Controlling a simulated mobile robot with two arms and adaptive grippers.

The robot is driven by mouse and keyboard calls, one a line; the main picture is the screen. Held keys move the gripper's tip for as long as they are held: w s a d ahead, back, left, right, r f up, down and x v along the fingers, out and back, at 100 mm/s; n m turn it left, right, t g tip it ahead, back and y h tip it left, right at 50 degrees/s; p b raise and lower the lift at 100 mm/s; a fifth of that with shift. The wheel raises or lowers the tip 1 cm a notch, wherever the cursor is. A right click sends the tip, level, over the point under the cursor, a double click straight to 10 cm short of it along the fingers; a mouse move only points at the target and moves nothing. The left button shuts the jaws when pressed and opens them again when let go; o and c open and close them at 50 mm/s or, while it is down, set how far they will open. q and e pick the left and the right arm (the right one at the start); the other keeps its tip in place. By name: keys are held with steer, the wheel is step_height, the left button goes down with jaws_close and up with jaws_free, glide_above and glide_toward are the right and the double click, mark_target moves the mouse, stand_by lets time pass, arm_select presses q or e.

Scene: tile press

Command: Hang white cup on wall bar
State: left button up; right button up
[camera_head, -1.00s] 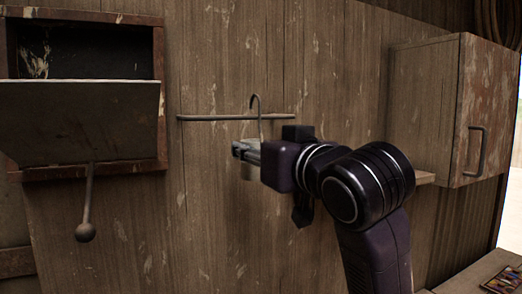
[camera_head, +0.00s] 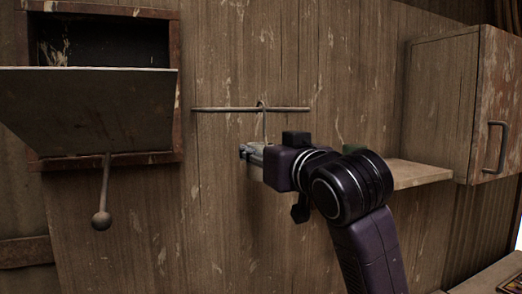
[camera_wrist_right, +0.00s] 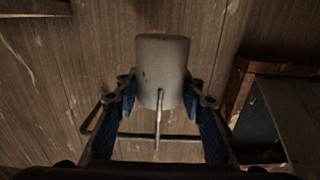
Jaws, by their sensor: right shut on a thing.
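The white cup (camera_wrist_right: 162,68) is between the fingers of my right gripper (camera_wrist_right: 162,92), which is shut on it. In the head view, this gripper (camera_head: 248,153) is close to the wall and hides most of the cup. A thin hooked wire (camera_head: 264,125) rises from the cup to the wall bar (camera_head: 220,109), its curled top level with the bar. In the wrist view the wire (camera_wrist_right: 158,115) reaches the bar (camera_wrist_right: 180,138). I cannot tell if the hook bears on the bar. My left gripper is not in view.
A rusty wall box (camera_head: 172,90) with a tilted flap and a ball-ended lever (camera_head: 102,219) is at the left. A shelf (camera_head: 420,174) and wooden cabinet (camera_head: 440,110) are at the right. A small green thing (camera_head: 352,149) shows behind my arm.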

stand_by(0.3)
steer(key=o, duration=1.3)
steer(key=shift+f, duration=0.1)
